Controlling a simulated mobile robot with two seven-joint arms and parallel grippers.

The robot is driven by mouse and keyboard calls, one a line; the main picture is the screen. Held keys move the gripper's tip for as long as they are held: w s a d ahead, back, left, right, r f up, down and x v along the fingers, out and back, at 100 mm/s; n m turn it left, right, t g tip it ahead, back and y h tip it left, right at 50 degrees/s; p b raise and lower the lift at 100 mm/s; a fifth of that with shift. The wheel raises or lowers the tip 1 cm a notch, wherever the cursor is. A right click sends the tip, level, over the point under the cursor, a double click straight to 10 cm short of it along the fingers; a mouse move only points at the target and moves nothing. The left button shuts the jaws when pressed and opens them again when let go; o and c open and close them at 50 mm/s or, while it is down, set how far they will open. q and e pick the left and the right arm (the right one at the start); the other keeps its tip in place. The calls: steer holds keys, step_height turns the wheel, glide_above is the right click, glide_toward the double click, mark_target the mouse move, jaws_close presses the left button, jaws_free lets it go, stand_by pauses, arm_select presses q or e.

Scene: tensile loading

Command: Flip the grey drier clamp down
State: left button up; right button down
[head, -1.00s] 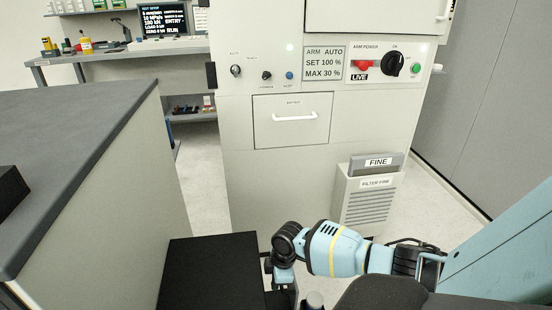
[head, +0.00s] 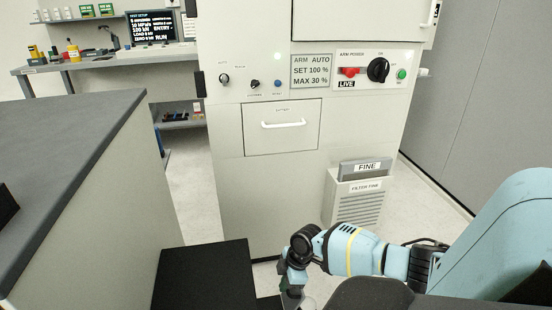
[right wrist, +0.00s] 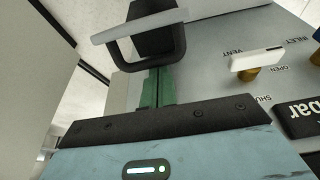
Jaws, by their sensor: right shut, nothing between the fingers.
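In the head view my right gripper (head: 291,293) is low in the picture, beside the black block, and mostly hidden by its own wrist. In the right wrist view its green fingers (right wrist: 157,88) are together and empty. Just beyond their tips is a dark looped bracket (right wrist: 181,40) with a flat light grey bar (right wrist: 140,25) across it. This may be the grey drier clamp; I cannot tell for certain. I cannot tell whether the fingers touch it. No drier clamp can be made out in the head view. My left gripper is not in view.
The right wrist view shows a grey panel (right wrist: 222,85) with a white lever (right wrist: 257,60) on a brass stem, near VENT and OPEN labels. In the head view are a machine cabinet (head: 270,190), a FINE filter box (head: 357,200), a grey-topped bench (head: 70,150) and the black block (head: 205,275).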

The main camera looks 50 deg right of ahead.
steer(key=s+d+f+b, duration=0.1)
steer(key=s+d+f, duration=0.1)
steer(key=s+d, duration=0.3)
steer(key=shift+s+d+f+b, duration=0.2)
steer(key=shift+s+d+b, duration=0.1)
steer(key=shift+d, duration=0.45)
steer(key=shift+r, duration=0.1)
steer(key=p+v, duration=0.2)
steer(key=v, duration=0.5)
steer(key=shift+r, duration=0.3)
stand_by(0.4)
